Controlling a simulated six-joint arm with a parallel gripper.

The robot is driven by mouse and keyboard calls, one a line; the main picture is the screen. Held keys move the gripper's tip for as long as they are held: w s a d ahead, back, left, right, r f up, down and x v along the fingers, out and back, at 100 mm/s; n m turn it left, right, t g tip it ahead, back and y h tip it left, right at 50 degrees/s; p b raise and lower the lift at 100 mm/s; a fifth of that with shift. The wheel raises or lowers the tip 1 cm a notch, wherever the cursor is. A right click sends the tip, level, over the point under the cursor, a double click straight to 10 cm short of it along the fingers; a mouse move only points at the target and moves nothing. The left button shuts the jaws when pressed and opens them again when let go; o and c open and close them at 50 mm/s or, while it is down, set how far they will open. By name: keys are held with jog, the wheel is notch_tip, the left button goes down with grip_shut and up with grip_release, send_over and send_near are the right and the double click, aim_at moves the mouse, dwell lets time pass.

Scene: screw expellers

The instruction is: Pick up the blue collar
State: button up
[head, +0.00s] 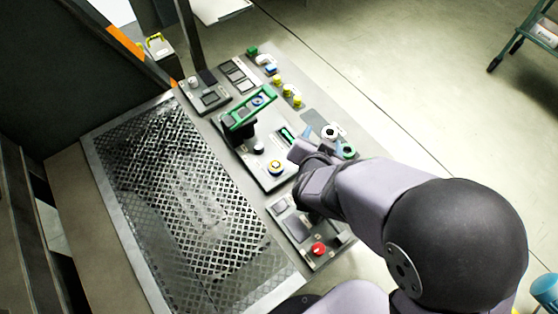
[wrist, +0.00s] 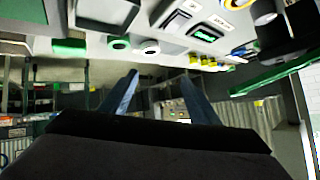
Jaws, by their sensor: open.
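A small blue piece (head: 271,69) sits in the row of coloured parts along the panel's far right edge in the head view. A blue ring (head: 258,100) also shows by the green handle; I cannot tell which is the blue collar. My gripper (head: 304,136) is over the panel's right side, nearer the camera than both and apart from them. In the wrist view my gripper (wrist: 160,84) has its two fingers wide apart with nothing between them.
A white collar (head: 330,132) and a green collar (head: 347,150) stand close to my gripper. Several yellow parts (head: 287,91) line the panel edge. The green handle (head: 250,108) rises from the panel. A red button (head: 318,249) is at the near end, beside a metal grating (head: 190,200).

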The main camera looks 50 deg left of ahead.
aim_at(275, 167)
jog(key=shift+n, duration=0.7)
jog(key=s+f, duration=0.1)
jog(key=s, duration=0.1)
jog(key=s+a+f, duration=0.1)
jog(key=s, duration=0.2)
jog(key=s+f, duration=0.1)
jog(key=s, duration=0.1)
jog(key=shift+s+a, duration=0.25)
jog(key=shift+n+t+y, duration=0.8)
jog(key=shift+n, duration=0.1)
jog(key=s, duration=0.2)
jog(key=s+f, duration=0.1)
jog(key=s, duration=0.2)
jog(key=s+d+f, duration=0.1)
jog(key=s, duration=0.1)
jog(key=shift+s+p, duration=0.2)
jog(key=shift+p, duration=0.1)
jog(key=shift+s+d+f, duration=0.15)
jog(key=shift+s, duration=0.45)
jog(key=shift+b+x, duration=1.1)
jog(key=shift+x, duration=0.8)
jog(key=shift+w+a+f, duration=0.2)
jog(key=shift+w+a, duration=0.2)
jog(key=shift+w, duration=0.1)
jog(key=shift+c, duration=0.5)
jog(key=c, duration=1.2)
jog(key=shift+r, duration=0.15)
